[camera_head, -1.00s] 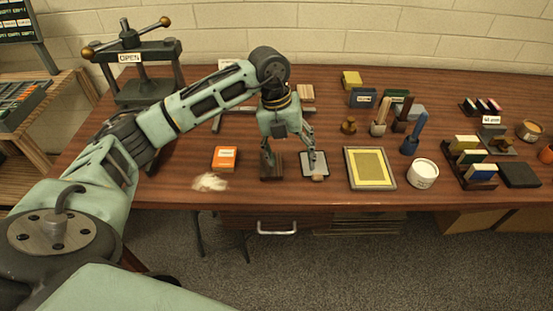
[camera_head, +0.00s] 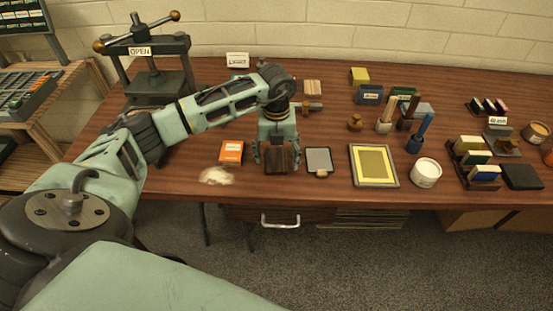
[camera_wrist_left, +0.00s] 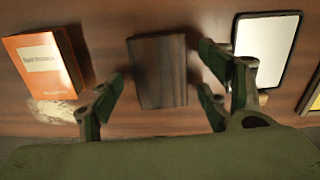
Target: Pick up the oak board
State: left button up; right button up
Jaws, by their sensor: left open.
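A dark brown wooden block or board (camera_head: 279,160) lies near the table's front edge; it also shows in the left wrist view (camera_wrist_left: 158,70). My left gripper (camera_head: 277,153) is open around it, one finger on each side, with nothing clamped. In the left wrist view the gripper (camera_wrist_left: 161,82) shows gaps beside the block. A small pale square wooden board (camera_head: 312,87) lies farther back. I cannot tell by look alone which of the two is oak. My right gripper is out of view.
Close left of the block are an orange box (camera_head: 231,152) and a pale fluffy heap (camera_head: 216,176). A grey-white plate (camera_head: 319,160) lies close on the right, then a yellow framed panel (camera_head: 374,166) and a white tub (camera_head: 425,173). A screw press (camera_head: 158,78) stands back left.

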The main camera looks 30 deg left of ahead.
pick_arm(q)
jog(key=c, duration=1.2)
jog(key=shift+r, duration=0.1)
jog(key=shift+c, duration=0.2)
